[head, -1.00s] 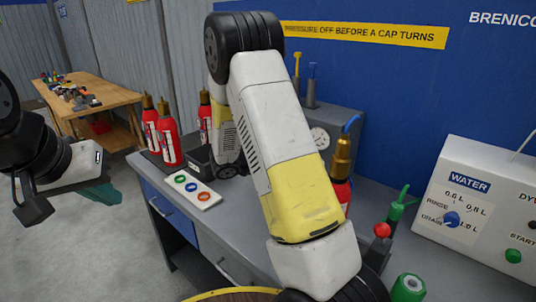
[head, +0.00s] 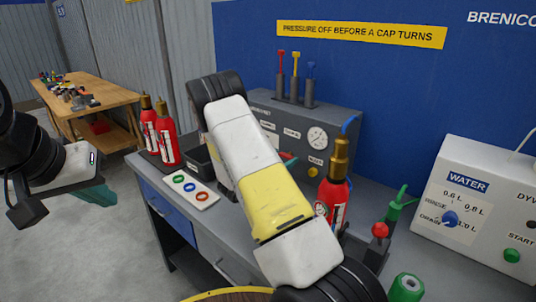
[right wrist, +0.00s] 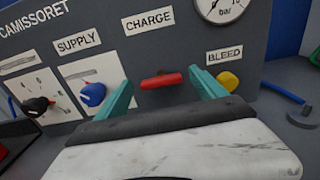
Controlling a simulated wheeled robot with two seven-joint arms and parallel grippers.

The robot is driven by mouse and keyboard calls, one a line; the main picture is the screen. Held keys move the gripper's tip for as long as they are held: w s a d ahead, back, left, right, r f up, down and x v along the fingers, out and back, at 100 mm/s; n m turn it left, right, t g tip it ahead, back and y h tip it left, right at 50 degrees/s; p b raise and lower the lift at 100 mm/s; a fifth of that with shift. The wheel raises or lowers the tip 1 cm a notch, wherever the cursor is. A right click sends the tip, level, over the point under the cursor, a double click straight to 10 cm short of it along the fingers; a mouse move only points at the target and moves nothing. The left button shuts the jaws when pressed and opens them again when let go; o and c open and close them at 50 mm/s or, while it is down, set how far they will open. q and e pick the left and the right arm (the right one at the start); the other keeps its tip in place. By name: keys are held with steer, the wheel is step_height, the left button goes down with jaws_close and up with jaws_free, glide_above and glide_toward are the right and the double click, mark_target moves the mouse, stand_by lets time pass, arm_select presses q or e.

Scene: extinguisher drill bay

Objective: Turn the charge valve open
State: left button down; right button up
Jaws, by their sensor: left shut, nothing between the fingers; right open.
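The charge valve (right wrist: 161,80) is a red bar handle under the CHARGE label on the grey panel, lying roughly level in the right wrist view. My right gripper (right wrist: 164,88) is open, with one teal finger on each side of the handle and a visible gap on both sides. Whether the fingertips reach as deep as the handle I cannot tell. In the head view my right arm hides most of that gripper; a bit of the red handle (head: 288,157) shows beside the arm. My left gripper (head: 98,197) is shut and empty at the far left, away from the bench.
A blue SUPPLY knob (right wrist: 93,94) and a yellow BLEED knob (right wrist: 228,81) flank the handle. A red extinguisher (head: 333,200) stands right of my right arm. More extinguishers (head: 166,145) and a card with coloured rings (head: 190,192) are to the left.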

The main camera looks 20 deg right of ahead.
steer(key=shift+w+d, duration=0.2)
steer(key=shift+d, duration=0.2)
steer(key=c, duration=1.4)
steer(key=shift+o, duration=0.2)
